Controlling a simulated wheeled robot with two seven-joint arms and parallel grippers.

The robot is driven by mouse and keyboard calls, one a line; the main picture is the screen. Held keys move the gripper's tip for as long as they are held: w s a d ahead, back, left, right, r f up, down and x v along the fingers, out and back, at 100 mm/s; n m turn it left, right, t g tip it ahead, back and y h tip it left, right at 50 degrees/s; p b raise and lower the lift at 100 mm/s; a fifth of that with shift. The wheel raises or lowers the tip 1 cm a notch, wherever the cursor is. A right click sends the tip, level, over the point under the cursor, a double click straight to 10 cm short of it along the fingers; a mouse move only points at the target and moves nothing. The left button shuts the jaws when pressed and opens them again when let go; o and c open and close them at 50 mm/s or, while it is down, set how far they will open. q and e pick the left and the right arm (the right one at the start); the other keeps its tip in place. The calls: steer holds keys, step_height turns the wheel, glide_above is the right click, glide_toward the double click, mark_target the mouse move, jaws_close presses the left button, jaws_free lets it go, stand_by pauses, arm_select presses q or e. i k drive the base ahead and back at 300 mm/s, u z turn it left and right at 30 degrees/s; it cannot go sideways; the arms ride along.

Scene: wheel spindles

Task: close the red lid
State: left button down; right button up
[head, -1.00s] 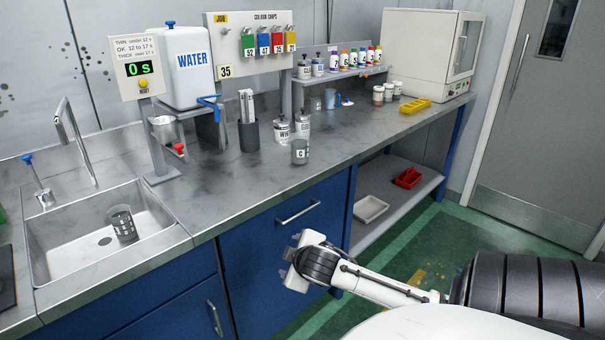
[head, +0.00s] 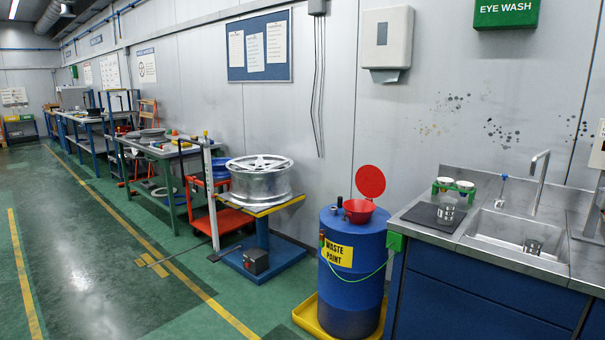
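The red lid (head: 370,181) stands upright, open, behind a red funnel (head: 359,211) on top of a blue drum (head: 352,262). The drum carries a yellow label reading "WASTE PAINT" and stands right of centre in the head view, beside the steel counter. Neither of my grippers shows in the head view now.
The drum stands in a yellow tray (head: 309,320), with a green cable running to the counter side. The sink counter (head: 422,221) is at the right. A lift table (head: 262,209) bearing a silver wheel (head: 260,179) stands left of the drum. The green floor (head: 110,260) at left is open.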

mark_target(369, 180)
steer(key=u, duration=0.55)
steer(key=i, duration=1.25)
steer(key=z, duration=0.4)
steer(key=i, duration=1.35)
steer(key=z, duration=1.1)
